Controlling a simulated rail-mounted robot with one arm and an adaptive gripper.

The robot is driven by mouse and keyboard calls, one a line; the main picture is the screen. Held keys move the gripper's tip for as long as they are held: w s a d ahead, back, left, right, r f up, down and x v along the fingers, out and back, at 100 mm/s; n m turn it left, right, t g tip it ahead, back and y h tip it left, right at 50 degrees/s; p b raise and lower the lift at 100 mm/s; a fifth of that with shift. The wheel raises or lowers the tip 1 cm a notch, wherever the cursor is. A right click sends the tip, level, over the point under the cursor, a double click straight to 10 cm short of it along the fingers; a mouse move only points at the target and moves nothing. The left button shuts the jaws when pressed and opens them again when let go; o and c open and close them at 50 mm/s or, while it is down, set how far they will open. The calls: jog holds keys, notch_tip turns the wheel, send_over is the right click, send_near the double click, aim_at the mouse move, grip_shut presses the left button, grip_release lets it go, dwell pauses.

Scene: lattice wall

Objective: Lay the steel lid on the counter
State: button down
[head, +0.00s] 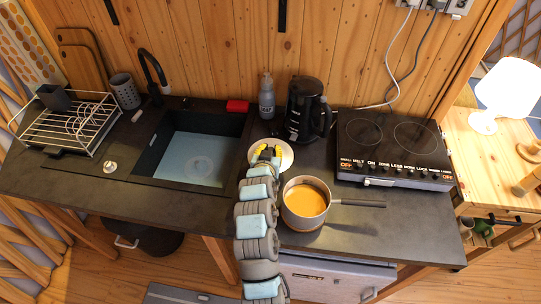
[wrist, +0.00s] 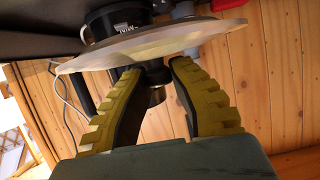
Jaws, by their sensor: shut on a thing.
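The steel lid (head: 287,158) is a pale round disc at the counter's middle, behind the saucepan and left of the kettle. My gripper (head: 267,151) is over it, with its yellow fingers partly covering it. In the wrist view, the fingers (wrist: 154,72) close around the dark knob of the lid (wrist: 150,47), which looks tilted. I cannot tell whether the lid touches the dark counter (head: 420,215). The saucepan (head: 305,202) is uncovered and holds orange soup.
The pan's handle (head: 358,203) points right. The front right counter is clear.

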jog(key=shift+w+f, duration=1.1)
jog(key=shift+f, duration=0.3)
jog(key=shift+w+f, duration=1.1)
jog(key=shift+f, duration=1.8)
jog(key=shift+f+b, duration=0.75)
jog(key=shift+b, duration=0.05)
jog(key=c, duration=1.2)
grip_release()
jog(key=shift+c, duration=0.2)
jog(key=shift+o, duration=0.8)
jog(key=shift+f, duration=0.15)
